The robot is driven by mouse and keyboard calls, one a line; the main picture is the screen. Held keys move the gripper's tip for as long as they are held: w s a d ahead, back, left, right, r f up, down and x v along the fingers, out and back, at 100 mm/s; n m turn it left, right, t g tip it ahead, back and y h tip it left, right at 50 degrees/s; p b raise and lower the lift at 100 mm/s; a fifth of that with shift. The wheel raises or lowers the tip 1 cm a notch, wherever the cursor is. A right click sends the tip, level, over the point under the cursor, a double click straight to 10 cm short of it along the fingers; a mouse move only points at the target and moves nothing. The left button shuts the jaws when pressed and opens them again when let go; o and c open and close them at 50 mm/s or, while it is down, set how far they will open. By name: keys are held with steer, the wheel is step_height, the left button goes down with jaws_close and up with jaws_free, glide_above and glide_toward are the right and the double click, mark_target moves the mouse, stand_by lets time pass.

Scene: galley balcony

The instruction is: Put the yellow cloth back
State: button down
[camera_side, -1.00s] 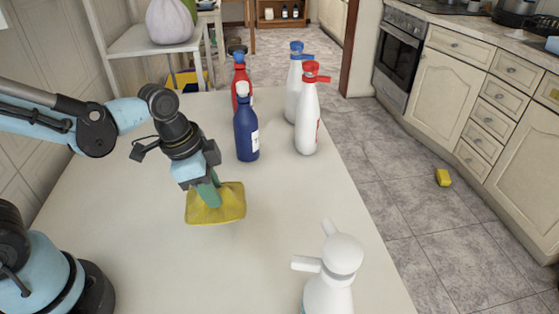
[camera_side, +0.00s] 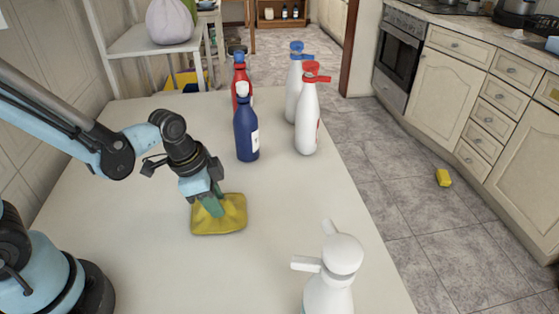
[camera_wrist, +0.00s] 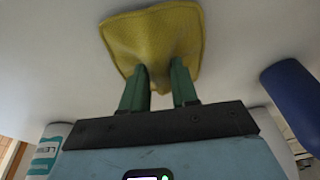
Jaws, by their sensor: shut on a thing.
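The yellow cloth (camera_side: 220,218) is a rumpled square on or just above the pale table, left of its middle in the side view. My gripper (camera_side: 214,205) points down at it, with its green fingers at the cloth's upper left part. In the wrist view the cloth (camera_wrist: 155,38) spreads beyond the fingertips, with a pinched fold between them. My gripper (camera_wrist: 158,75) is shut on that fold. I cannot tell whether the cloth's lower edge touches the table.
A dark blue bottle (camera_side: 246,135) stands behind the cloth, with a red bottle (camera_side: 241,85) further back. Two white spray bottles (camera_side: 307,122) (camera_side: 293,88) stand to the right. Another white spray bottle (camera_side: 330,280) stands at the front. The table (camera_side: 140,250) is clear around the cloth.

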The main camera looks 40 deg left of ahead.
steer(key=shift+f, duration=0.15)
steer(key=c, duration=0.9)
jaws_free()
steer(key=shift+o, duration=0.2)
steer(key=s+a+r+n+t, duration=0.1)
steer(key=a+r+n+t, duration=0.1)
steer(key=r+n, duration=0.2)
steer(key=s+a+r+n+t+y, duration=0.1)
steer(key=a+r+n+t, duration=0.1)
steer(key=r+n, duration=0.3)
step_height(320, 180, up, 3)
steer(key=shift+a+r+t+y, duration=0.2)
steer(key=shift+a+t+y, duration=0.1)
steer(key=shift+a+t, duration=0.1)
